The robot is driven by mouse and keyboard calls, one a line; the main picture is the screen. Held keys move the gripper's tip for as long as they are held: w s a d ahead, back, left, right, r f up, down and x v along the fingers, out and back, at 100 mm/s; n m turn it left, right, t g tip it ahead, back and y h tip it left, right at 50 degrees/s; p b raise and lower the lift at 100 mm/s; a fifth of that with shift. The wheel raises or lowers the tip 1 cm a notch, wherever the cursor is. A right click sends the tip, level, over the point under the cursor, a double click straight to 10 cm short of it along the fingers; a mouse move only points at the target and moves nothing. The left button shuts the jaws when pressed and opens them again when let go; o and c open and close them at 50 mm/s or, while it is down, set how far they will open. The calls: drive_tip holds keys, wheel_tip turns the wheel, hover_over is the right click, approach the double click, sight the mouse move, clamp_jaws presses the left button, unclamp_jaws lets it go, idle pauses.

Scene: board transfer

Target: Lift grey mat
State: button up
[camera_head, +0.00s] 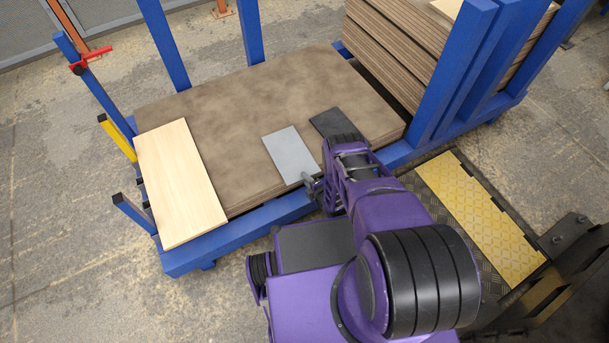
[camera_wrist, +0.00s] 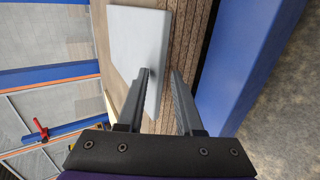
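The light grey mat (camera_head: 291,154) lies flat on the brown board stack (camera_head: 230,95), near its front edge. It also shows in the wrist view (camera_wrist: 135,45), above and between my fingers. My gripper (camera_wrist: 160,74) is open, its two fingers apart at the mat's near edge. The left finger overlaps the mat in the picture, and the right finger is beside the stack's layered edge. In the head view my gripper (camera_head: 311,184) is at the mat's near right corner, partly hidden by my arm. I cannot tell whether either finger touches the mat.
A dark mat (camera_head: 333,122) lies right of the grey one, and a pale wood board (camera_head: 180,182) lies at the left. Blue posts (camera_head: 163,45) and a blue front rail (camera_head: 240,233) border the stack.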

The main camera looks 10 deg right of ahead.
clamp_jaws()
drive_tip(key=shift+s, duration=0.1)
drive_tip(key=shift+s+d+f, duration=0.1)
drive_tip(key=shift+f, duration=0.05)
idle(1.1)
wheel_tip(320, 180, up, 3)
drive_tip(key=shift+f+p, duration=0.15)
drive_tip(key=shift+p, duration=0.85)
